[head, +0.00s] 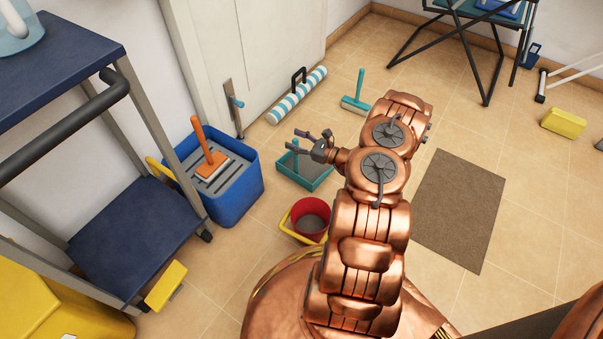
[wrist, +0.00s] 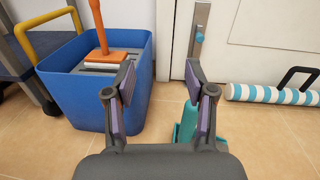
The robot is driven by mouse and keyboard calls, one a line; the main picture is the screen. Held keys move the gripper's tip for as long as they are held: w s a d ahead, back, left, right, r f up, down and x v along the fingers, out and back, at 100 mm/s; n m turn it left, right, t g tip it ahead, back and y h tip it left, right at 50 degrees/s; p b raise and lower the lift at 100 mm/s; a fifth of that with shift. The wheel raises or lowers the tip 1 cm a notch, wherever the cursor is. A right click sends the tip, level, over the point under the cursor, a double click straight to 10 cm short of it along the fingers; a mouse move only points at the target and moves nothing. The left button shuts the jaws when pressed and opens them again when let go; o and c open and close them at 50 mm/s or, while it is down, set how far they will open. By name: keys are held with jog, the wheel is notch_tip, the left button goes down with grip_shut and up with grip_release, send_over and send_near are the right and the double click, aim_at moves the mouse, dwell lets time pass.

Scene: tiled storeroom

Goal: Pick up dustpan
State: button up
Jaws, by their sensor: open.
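The dustpan (head: 308,184) is a teal pan with an upright teal handle, on the tiled floor just right of the blue bin. My gripper (head: 296,140) is open and empty, with its fingers pointing left; in the head view they overlap the area near the top of the handle. In the wrist view the dustpan (wrist: 190,118) shows low, behind my right finger, which hides part of it.
A blue bin (head: 236,196) with an orange-handled brush (head: 209,160) stands left. A red bucket (head: 311,226) is in front of the dustpan. A striped roll (head: 297,95) lies by the door, and a teal squeegee (head: 357,103) is behind. A brown mat (head: 460,210) lies right.

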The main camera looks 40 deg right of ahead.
aim_at(295, 142)
jog(key=s+d+f+m+t+h+b, duration=0.1)
jog(key=s+d+f+m+h+b, duration=0.15)
jog(key=d+f, duration=0.4)
jog(key=shift+h, duration=0.35)
jog(key=shift+a+f+b+x, duration=0.2)
jog(key=shift+b+x, duration=0.3)
jog(key=shift+x, duration=0.85)
jog(key=shift+a+f+b+x, duration=0.1)
jog(key=shift+a+b+x, duration=0.3)
jog(key=shift+x, duration=0.95)
jog(key=shift+a+f+b+x, duration=0.15)
jog(key=shift+b+x, duration=0.45)
jog(key=shift+x, duration=0.75)
jog(key=shift+s+d, duration=0.1)
jog(key=shift+s, duration=0.1)
jog(key=shift+c, duration=0.2)
grip_shut()
